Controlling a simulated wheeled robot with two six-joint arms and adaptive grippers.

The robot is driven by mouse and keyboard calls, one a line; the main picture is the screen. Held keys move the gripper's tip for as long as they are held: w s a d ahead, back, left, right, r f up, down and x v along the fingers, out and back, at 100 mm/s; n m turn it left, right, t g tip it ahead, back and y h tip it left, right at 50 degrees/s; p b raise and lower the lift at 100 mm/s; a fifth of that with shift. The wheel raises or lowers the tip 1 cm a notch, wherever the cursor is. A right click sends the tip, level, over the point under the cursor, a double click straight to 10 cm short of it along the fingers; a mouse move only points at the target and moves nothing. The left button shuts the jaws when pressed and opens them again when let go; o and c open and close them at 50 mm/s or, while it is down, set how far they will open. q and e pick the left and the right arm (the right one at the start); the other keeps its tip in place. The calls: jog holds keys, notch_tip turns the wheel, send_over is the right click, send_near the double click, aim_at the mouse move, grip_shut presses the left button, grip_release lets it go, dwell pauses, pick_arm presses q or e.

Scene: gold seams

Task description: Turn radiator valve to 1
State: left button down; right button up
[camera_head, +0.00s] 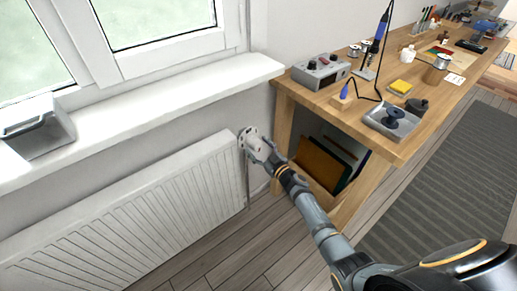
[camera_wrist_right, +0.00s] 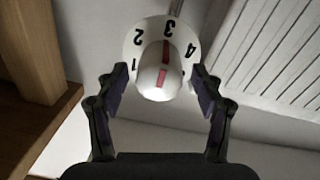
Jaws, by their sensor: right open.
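The radiator valve (camera_head: 246,137) is a white round knob at the upper right end of the radiator. In the right wrist view the valve (camera_wrist_right: 157,85) faces me, with a white dial behind it showing the numbers 1, 2, 3 and 4. The red mark on the knob points at about the 3. My right gripper (camera_wrist_right: 160,85) is open, with one finger on each side of the knob. In the head view my right gripper (camera_head: 257,149) is close in front of the valve. Whether the fingers touch the knob is unclear. My left gripper is out of view.
The white radiator (camera_head: 130,215) runs left along the wall under the windowsill (camera_head: 150,105). A grey box (camera_head: 38,130) stands on the sill. A wooden workbench (camera_head: 345,115) with tools stands right of the valve, its leg near my right arm. Wood floor lies below.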

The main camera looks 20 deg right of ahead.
jog(key=c, duration=1.2)
jog(key=shift+o, duration=0.2)
jog(key=shift+n, duration=0.3)
